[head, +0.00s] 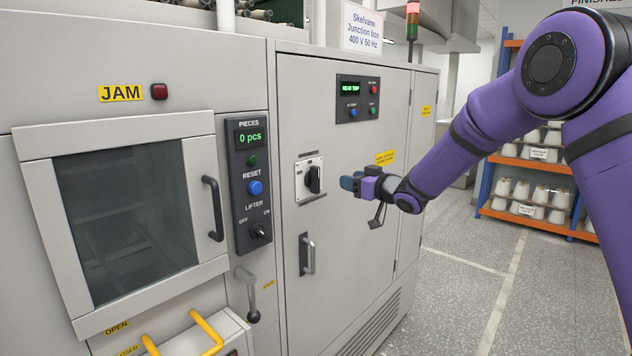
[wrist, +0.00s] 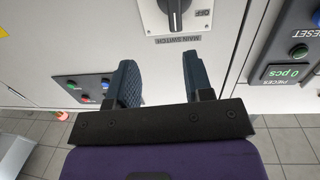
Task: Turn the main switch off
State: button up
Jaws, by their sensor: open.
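The main switch (head: 313,180) is a black rotary knob on a pale square plate on the grey cabinet door. In the wrist view the knob (wrist: 175,12) is at the top, partly cut off, with an "OFF" mark to its right and the label "MAIN SWITCH" (wrist: 176,39) beside the plate. Its exact setting is hard to tell. My gripper (head: 349,184) is just right of the switch in the head view, apart from it. In the wrist view my gripper (wrist: 160,75) has its two dark fingers spread, with nothing between them, and the knob lies beyond their tips.
A cabinet door handle (head: 307,254) is below the switch. The lifter panel (head: 249,180) with knob and buttons is to its left, and a "HEAD TRIP" panel (head: 358,98) above right. A lever (head: 248,293) sticks out lower left. Floor at right is clear.

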aim_at(319, 180)
jog(key=shift+n+g+y, duration=0.4)
jog(key=shift+y, duration=0.3)
jog(key=x, duration=0.4)
jog(key=f+x, duration=0.1)
jog(key=x, duration=0.3)
jog(key=f+x, duration=0.1)
jog(key=x, duration=0.3)
jog(key=shift+s+a+f, duration=0.15)
jog(key=shift+a, duration=0.4)
grip_shut()
